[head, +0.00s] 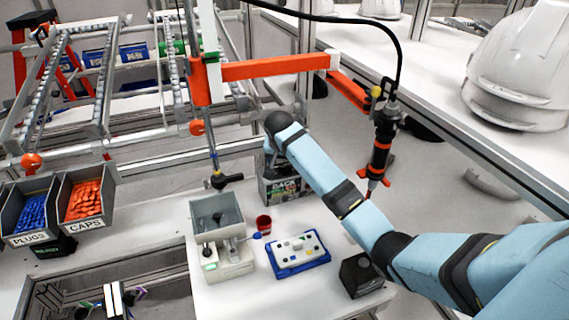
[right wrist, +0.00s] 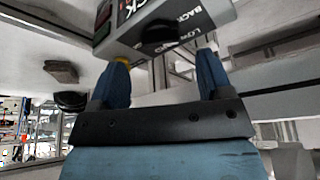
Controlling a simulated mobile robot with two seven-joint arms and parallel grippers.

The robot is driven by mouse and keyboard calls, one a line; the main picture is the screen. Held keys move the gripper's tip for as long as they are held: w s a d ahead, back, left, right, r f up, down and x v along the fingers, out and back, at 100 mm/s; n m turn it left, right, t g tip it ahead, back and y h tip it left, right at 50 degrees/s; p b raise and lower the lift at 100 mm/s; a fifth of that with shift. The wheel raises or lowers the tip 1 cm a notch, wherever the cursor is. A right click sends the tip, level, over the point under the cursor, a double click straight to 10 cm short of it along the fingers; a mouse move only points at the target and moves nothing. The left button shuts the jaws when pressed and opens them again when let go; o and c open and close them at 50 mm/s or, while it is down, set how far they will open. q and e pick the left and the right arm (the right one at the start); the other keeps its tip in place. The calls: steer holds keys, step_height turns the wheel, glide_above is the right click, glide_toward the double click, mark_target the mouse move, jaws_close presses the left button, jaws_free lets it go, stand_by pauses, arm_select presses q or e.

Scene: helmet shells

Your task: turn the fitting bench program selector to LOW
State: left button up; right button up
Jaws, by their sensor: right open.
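The fitting bench selector box (head: 283,190) is a grey box with a dark, printed front, partly covered by my right arm in the head view. In the right wrist view the box (right wrist: 215,12) shows a dark label panel with "BACK" and "LOW" lettering. A black round knob (right wrist: 158,36) sits on that panel. Which mark the knob points to cannot be read. My right gripper (right wrist: 163,68) is open, its two blue fingers apart below the knob, with nothing seen between them. In the head view its fingers are mostly hidden by the arm and wrist. My left gripper is not seen.
A grey bench device (head: 222,265), a red cup (head: 264,224), a blue-edged tray (head: 298,254) and a black block (head: 360,275) stand in front of the selector box. An orange boom (head: 270,68) holds a hanging tool (head: 380,150). Bins of plugs (head: 30,240) and caps (head: 87,229) stand left.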

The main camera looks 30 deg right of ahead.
mark_target(285, 167)
steer(key=shift+x, duration=2.2)
steer(key=shift+c, duration=0.2)
